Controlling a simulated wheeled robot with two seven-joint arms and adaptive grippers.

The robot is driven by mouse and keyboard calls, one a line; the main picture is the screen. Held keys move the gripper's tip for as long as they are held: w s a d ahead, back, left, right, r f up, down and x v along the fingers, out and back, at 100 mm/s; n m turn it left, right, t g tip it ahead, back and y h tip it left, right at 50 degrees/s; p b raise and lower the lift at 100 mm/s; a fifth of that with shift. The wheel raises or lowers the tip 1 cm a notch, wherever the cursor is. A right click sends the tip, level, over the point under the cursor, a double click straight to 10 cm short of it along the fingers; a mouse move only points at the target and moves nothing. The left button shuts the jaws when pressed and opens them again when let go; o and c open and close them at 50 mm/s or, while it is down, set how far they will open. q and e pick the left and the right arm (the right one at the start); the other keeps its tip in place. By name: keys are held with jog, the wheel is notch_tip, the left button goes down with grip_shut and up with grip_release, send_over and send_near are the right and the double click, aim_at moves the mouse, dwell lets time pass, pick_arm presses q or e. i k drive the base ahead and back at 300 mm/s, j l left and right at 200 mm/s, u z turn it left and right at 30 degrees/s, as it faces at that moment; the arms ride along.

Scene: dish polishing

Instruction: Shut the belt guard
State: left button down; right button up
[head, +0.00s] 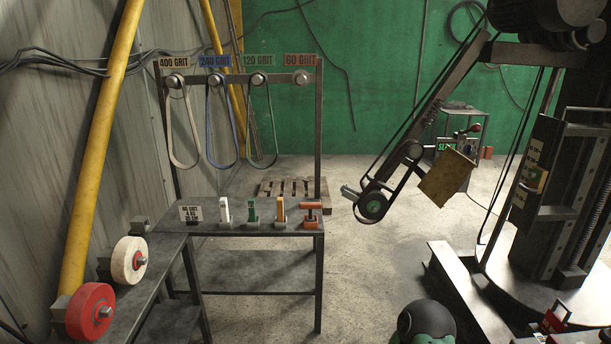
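A belt grinder arm (420,128) slants down from the machine at the upper right to a small contact wheel (373,206) at its lower end. A tan, worn plate (447,178), which looks like the belt guard, sticks out to the right of the arm near the wheel. It stands tilted and away from the wheel, and the belt run beside it is exposed. Its hinge or catch is too small to make out. Neither of my grippers shows in the head view.
Belts hang on a labelled rack (318,130) behind a dark metal table (250,228) with several small coloured items. A white wheel (129,261) and a red wheel (90,311) are at the lower left. A round black and green thing is at the bottom. Floor between table and machine is clear.

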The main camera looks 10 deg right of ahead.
aim_at(452, 169)
jog(key=i+l+z, duration=0.2)
jog(key=i+z, duration=0.25)
jog(key=i, duration=0.2)
jog(key=i+z, duration=0.45)
jog(key=i, duration=0.15)
jog(key=i+j+z, duration=0.45)
jog(key=i, duration=0.2)
jog(key=i+z, duration=0.2)
jog(key=z, duration=0.2)
jog(key=i+z, duration=0.2)
jog(key=z, duration=0.2)
jog(key=i+j+z, duration=0.1)
jog(key=z, duration=0.35)
jog(key=i+j+z, duration=0.2)
jog(key=z, duration=0.2)
jog(key=i+z, duration=0.1)
jog(key=z, duration=0.15)
